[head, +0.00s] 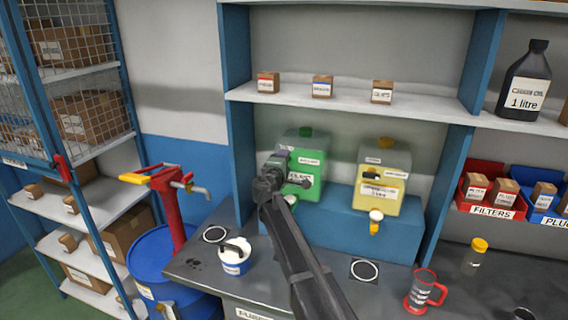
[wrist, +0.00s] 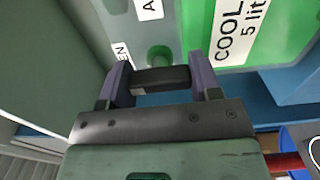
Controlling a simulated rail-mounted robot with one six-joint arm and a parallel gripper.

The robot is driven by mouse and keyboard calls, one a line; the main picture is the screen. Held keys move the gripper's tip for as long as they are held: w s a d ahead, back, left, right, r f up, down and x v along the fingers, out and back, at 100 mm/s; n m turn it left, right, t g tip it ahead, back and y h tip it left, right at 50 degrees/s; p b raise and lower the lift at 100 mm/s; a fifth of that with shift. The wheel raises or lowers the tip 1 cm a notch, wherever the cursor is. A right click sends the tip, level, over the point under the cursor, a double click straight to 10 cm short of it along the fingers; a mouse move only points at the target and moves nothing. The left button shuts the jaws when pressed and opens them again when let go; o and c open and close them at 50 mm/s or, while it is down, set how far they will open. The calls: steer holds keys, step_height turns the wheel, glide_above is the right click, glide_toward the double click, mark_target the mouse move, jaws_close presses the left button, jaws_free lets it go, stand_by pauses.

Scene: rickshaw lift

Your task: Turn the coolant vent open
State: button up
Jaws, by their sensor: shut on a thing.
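The green coolant container (head: 309,150) stands on a blue raised block on the bench, with a green cap on top. In the wrist view its side fills the top right, with a large label (wrist: 232,30) reading "COOL" and "5 lit". My gripper (head: 288,170) is in front of the container's left part and hides some of it. In the wrist view my gripper (wrist: 159,73) has its two purple fingers at either end of a dark bar, the coolant vent handle (wrist: 160,79), and is shut on it. A round green part (wrist: 159,54) shows just beyond the bar. Small labels beside it are partly cut off.
A yellow container (head: 383,177) with a tap stands to the right on the blue block (head: 338,229). A red pump (head: 172,205) rises from a blue drum at left.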

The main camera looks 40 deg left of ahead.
steer(key=o, duration=0.9)
steer(key=v, duration=1.1)
